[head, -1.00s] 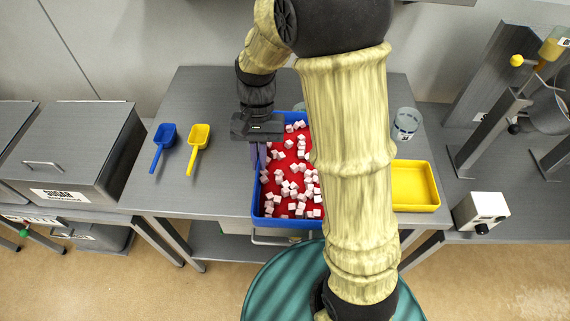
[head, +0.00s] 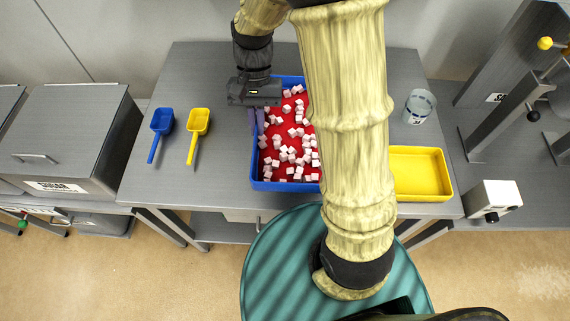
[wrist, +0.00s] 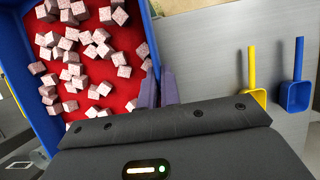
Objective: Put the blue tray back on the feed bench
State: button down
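The blue tray (head: 257,172) has a red inside and holds several pale pink cubes (head: 290,150). In the head view it is over the middle of the grey bench top (head: 220,90), its front wall a little behind the bench's front edge. I cannot tell whether its base touches the bench. My gripper (head: 256,122) is at the tray's left wall, its purple fingers close together on that wall. In the wrist view the gripper (wrist: 160,90) has its fingers at the blue wall (wrist: 151,35). My arm hides the tray's right side.
A blue scoop (head: 161,122) and a yellow scoop (head: 198,122) lie left of the tray. A yellow tray (head: 420,173) and a clear beaker (head: 419,106) are on the right. A grey sugar bin (head: 70,140) stands far left. The bench is clear between scoops and blue tray.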

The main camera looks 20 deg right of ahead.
notch_tip(320, 180, down, 13)
jog(key=shift+f+p, duration=0.1)
jog(key=shift+p, duration=0.4)
jog(key=shift+f, duration=2.1)
jog(key=shift+f, duration=0.2)
jog(key=c, duration=1.6)
grip_release()
jog(key=shift+r, duration=0.15)
jog(key=b+v, duration=0.1)
jog(key=v, duration=1.1)
jog(key=shift+s+r, duration=0.1)
